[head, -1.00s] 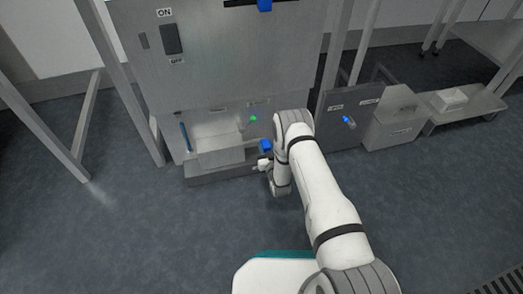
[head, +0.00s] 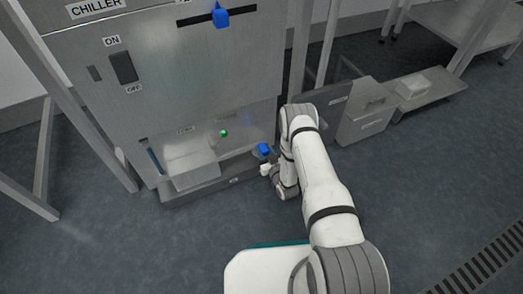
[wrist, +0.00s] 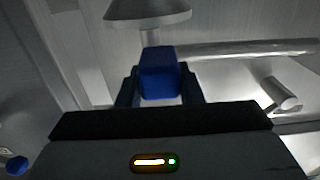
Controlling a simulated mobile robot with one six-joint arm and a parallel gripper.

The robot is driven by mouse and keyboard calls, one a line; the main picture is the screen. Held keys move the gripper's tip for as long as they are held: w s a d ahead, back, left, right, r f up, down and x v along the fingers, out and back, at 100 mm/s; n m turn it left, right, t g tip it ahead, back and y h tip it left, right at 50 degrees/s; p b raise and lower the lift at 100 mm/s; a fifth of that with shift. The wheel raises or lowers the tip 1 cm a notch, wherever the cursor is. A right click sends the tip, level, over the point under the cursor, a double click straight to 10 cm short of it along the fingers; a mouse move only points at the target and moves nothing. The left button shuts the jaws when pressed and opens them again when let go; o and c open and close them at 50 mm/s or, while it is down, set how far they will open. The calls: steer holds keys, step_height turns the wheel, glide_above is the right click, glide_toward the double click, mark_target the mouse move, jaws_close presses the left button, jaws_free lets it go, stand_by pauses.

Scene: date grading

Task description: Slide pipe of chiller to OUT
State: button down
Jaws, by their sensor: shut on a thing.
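The chiller (head: 170,85) is a tall metal cabinet with a CHILLER label at its top. A blue grip (head: 263,149) shows at its lower right, beside the open bay. My gripper (head: 265,165) is at this grip, partly hidden by my arm. In the wrist view, my gripper (wrist: 160,90) is shut on the blue grip (wrist: 160,72), one finger on each side. A pale pipe (wrist: 250,48) runs sideways to the right from behind the grip. A round metal flange (wrist: 148,12) is above it. I cannot read an OUT mark.
The chiller has an ON/OFF switch (head: 124,68), a blue slider (head: 220,15) in a top slot and a green light (head: 223,133). A metal box (head: 190,165) stands in the bay. Floor in front is free.

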steer(key=shift+w+d+h, duration=0.1)
steer(key=shift+d+h, duration=0.2)
steer(key=shift+d, duration=0.15)
steer(key=c, duration=1.4)
jaws_free()
steer(key=o, duration=0.4)
steer(key=shift+a, duration=0.2)
steer(key=shift+s, duration=0.2)
steer(key=p+v, duration=0.3)
steer(key=v, duration=0.4)
steer(key=shift+s+d, duration=0.15)
steer(key=shift+s, duration=0.1)
steer(key=shift+f, duration=0.1)
